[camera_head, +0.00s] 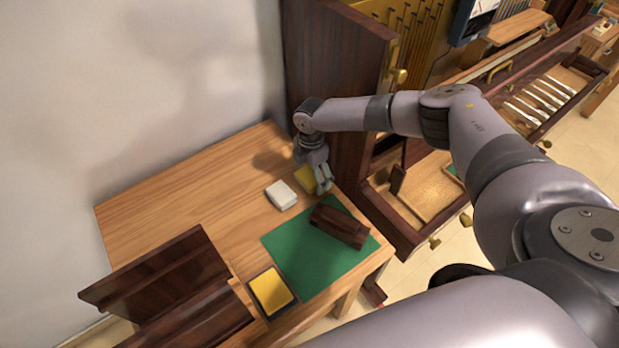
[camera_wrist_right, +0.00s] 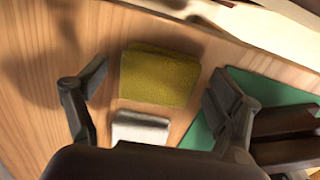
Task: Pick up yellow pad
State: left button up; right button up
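A yellow pad (camera_head: 306,179) lies on the wooden table beside a white block, partly hidden by my right gripper in the head view. In the right wrist view the yellow pad (camera_wrist_right: 160,75) shows as a folded, cloth-like rectangle. My right gripper (camera_head: 322,188) is above the pad. In the wrist view its two fingers (camera_wrist_right: 157,85) are spread apart, one on each side of the pad, with nothing between them touching it. The height of the fingers over the table is hard to tell. My left gripper is not in view.
The white block (camera_head: 281,195) sits close to the pad. A green mat (camera_head: 300,275) holds a dark wooden block (camera_head: 340,225). A black-framed yellow tray (camera_head: 271,292) and a dark wooden rack (camera_head: 165,280) stand nearer. The table's left part (camera_head: 170,215) is clear.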

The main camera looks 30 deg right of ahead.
aim_at(310, 176)
jog(key=c, duration=1)
jog(key=shift+a+r+b, duration=0.2)
jog(key=shift+r+b, duration=0.1)
jog(key=shift+b, duration=0.1)
notch_tip(310, 176, up, 6)
jog(key=shift+f+b, duration=0.1)
jog(key=shift+b, duration=0.45)
jog(key=shift+s+a+r, duration=0.15)
jog(key=shift+a+r, duration=0.1)
jog(key=shift+a, duration=0.4)
jog(key=a+b, duration=0.1)
jog(key=a, duration=0.5)
jog(key=s+a+b, duration=0.1)
jog(key=a, duration=0.5)
jog(key=s+a+b, duration=0.1)
jog(key=a+b, duration=0.1)
jog(key=a, duration=0.4)
jog(key=shift+s+a+r, duration=0.1)
jog(key=shift+s, duration=0.15)
